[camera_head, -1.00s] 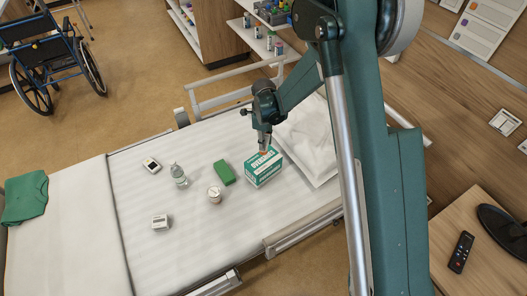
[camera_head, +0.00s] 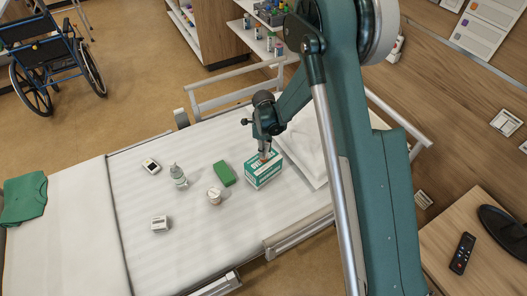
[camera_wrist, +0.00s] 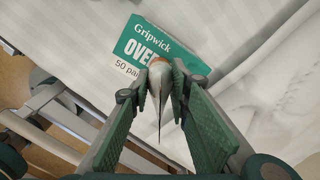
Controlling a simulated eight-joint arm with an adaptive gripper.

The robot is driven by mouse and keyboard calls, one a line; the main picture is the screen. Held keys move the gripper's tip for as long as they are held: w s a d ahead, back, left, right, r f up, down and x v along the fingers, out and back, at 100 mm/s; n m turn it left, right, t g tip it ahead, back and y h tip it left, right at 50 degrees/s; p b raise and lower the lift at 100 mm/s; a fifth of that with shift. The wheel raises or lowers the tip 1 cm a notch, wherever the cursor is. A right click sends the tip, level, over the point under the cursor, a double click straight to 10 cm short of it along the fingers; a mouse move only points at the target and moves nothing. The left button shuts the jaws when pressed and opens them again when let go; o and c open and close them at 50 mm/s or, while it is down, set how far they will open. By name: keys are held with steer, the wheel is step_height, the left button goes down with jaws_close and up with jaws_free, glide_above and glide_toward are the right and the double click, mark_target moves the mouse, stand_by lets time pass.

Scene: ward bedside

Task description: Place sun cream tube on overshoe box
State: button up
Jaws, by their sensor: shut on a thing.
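The sun cream tube (camera_wrist: 157,90) is pinched between the two fingers of my gripper (camera_wrist: 163,84) in the wrist view. It looks pale grey, with an orange-brown end toward the box and a thin flat edge toward the camera. The green and white overshoe box (camera_wrist: 134,40) lies just beyond the tube, partly hidden by the fingers. In the head view, my gripper (camera_head: 264,150) is over the top of the overshoe box (camera_head: 263,173) on the bed. The tube is mostly hidden there. I cannot tell whether it touches the box.
The pillow (camera_head: 305,150) lies right of the box on the bed. A green block (camera_head: 224,173), a white jar (camera_head: 214,196), a clear bottle (camera_head: 178,175) and small white items (camera_head: 159,223) stand to the left. Bed rails (camera_head: 235,90) run behind.

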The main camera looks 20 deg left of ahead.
steer(key=shift+f, duration=0.2)
steer(key=o, duration=0.9)
steer(key=shift+r, duration=0.1)
step_height(320, 180, up, 12)
steer(key=shift+r+p, duration=0.1)
steer(key=shift+p, duration=0.6)
stand_by(0.5)
